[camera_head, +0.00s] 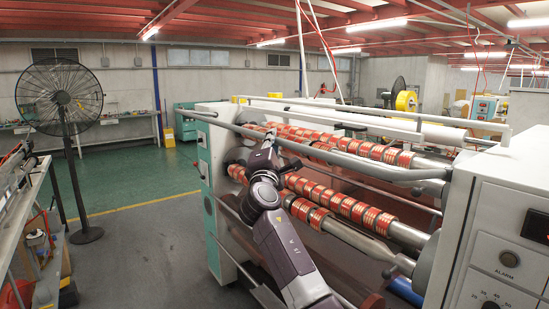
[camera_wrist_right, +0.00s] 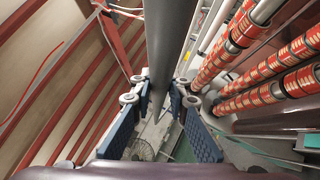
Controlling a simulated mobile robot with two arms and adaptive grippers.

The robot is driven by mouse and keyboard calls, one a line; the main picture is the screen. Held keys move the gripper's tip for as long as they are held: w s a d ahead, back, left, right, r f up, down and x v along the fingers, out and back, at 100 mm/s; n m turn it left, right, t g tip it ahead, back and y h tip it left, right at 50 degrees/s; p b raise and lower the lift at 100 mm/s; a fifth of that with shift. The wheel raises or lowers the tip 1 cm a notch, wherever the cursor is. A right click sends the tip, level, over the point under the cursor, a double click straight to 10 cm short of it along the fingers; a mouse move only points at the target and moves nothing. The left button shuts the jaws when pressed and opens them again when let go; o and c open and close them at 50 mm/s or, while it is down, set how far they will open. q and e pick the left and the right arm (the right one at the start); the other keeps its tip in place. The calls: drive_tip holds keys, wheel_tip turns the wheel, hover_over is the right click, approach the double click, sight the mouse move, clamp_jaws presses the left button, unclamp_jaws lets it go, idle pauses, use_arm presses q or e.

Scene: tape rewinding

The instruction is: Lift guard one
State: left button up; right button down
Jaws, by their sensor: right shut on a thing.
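The guard is a long grey bar (camera_head: 345,158) across the front of the rewinding machine, above the rolls of tape. My right gripper (camera_head: 268,138) reaches up to the bar near its left part, and my arm hides some of the rolls behind it. In the right wrist view the dark grey bar (camera_wrist_right: 160,45) runs between the two blue-padded fingers of my right gripper (camera_wrist_right: 160,100). The gripper is shut on it. The exact contact is hard to make out. My left gripper is in neither view.
Several red and orange tape rolls (camera_head: 345,206) sit on shafts behind and below the bar. A control cabinet (camera_head: 495,240) stands at the right. A black stand fan (camera_head: 62,100) stands at the left. The green floor (camera_head: 125,180) between is clear.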

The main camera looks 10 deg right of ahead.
drive_tip(key=r, duration=0.1)
drive_tip(key=r+p, duration=0.1)
drive_tip(key=r, duration=0.1)
drive_tip(key=shift+w+d+r, duration=0.15)
drive_tip(key=shift+d+r, duration=0.1)
drive_tip(key=shift+d, duration=0.1)
drive_tip(key=shift+r, duration=0.3)
drive_tip(key=c, duration=1.9)
unclamp_jaws()
drive_tip(key=shift+c, duration=0.2)
drive_tip(key=shift+o, duration=0.5)
drive_tip(key=shift+f, duration=0.2)
